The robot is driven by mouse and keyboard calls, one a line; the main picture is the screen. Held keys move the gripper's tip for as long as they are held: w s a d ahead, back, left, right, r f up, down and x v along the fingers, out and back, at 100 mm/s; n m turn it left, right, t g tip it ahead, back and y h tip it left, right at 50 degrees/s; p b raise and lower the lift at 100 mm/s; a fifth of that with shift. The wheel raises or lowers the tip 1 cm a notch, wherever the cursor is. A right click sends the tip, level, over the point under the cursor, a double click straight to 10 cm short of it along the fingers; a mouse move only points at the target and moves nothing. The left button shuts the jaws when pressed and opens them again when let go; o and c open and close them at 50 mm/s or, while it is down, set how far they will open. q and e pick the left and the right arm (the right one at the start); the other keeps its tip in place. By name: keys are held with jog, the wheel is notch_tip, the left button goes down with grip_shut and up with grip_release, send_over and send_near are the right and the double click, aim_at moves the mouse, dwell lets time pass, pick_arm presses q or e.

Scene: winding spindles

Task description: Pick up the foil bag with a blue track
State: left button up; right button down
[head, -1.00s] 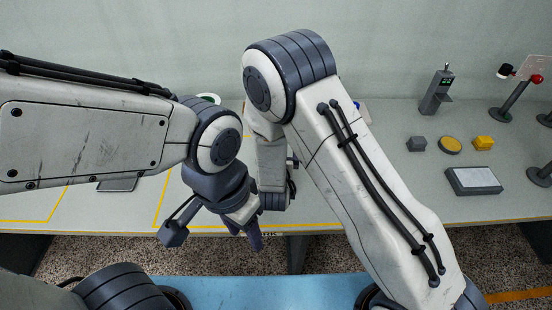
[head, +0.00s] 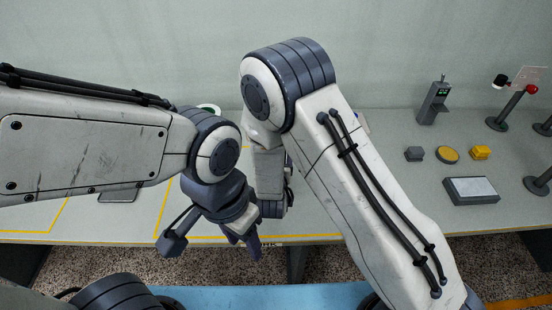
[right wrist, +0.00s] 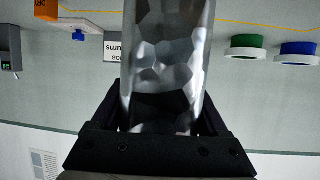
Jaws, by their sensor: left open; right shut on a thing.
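A shiny silver foil bag (right wrist: 168,70) with a crumpled, faceted surface fills the middle of the right wrist view. My right gripper (right wrist: 160,118) is shut on it, one dark finger at each side. No blue track shows on the visible face of the bag. In the head view the bag is hidden behind my own arms. My left gripper (head: 245,241) is open and empty in front of the table's front edge.

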jog(key=s+d+r+p, duration=0.6)
jog(key=d+r+p, duration=0.3)
jog(key=p, duration=0.3)
jog(key=shift+d, duration=0.4)
jog(key=shift+s, duration=0.1)
jog(key=shift+w+a+f+b, duration=1.05)
jog(key=shift+a+f+b, duration=0.3)
jog(key=shift+a+f, duration=0.3)
jog(key=shift+w+a+f+b, duration=1.05)
jog(key=shift+a+f+b, duration=0.35)
jog(key=shift+a+f, duration=0.2)
jog(key=shift+w+a+f+b, duration=1.05)
jog(key=shift+a+f+b, duration=0.3)
jog(key=shift+a+f, duration=0.3)
jog(key=shift+r, duration=0.1)
